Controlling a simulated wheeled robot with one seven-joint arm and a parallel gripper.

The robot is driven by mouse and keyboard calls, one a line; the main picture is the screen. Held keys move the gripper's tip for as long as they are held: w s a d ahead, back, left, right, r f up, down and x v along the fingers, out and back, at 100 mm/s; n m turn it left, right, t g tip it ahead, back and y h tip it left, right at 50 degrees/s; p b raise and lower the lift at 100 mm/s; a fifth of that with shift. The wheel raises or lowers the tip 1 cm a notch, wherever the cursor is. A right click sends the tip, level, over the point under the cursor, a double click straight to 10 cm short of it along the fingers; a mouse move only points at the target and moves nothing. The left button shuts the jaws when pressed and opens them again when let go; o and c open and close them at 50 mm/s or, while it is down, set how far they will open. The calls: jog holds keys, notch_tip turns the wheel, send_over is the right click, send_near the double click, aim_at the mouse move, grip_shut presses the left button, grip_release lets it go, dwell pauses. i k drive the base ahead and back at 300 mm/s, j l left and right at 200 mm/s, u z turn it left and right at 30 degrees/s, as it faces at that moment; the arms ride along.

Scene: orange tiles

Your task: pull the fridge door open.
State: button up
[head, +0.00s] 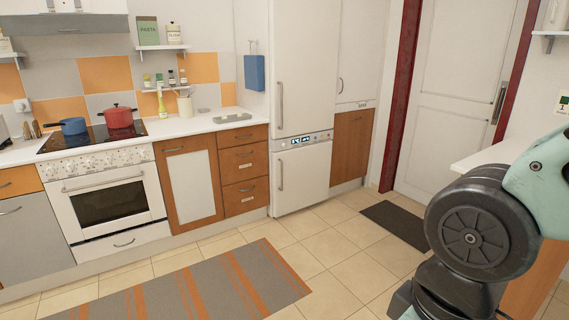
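The fridge (305,70) is a tall white unit in the middle of the head view, right of the wooden drawers. Its upper door is shut and has a vertical handle (280,106) on its left edge. A small display panel (304,139) separates it from the shut lower door (305,175), which has a shorter vertical handle (281,176) on its left. My arm's dark joint and pale green links fill the lower right. My gripper is not in view, so its state is hidden.
A grey and orange striped rug (205,290) lies on the tiled floor in front of the counter. A dark mat (396,221) lies by the white room door (457,90). The oven (105,205) stands at left. Tiled floor before the fridge is clear.

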aim_at(304, 34)
jog(key=i, duration=1.15)
jog(key=i+l+u, duration=0.1)
jog(key=i, duration=1)
jog(key=i+l+u, duration=0.1)
jog(key=i+u, duration=0.2)
jog(key=i, duration=0.2)
jog(key=i+l+u, duration=0.3)
jog(key=i, duration=0.2)
jog(key=i+l+u, duration=0.3)
jog(key=i, duration=0.15)
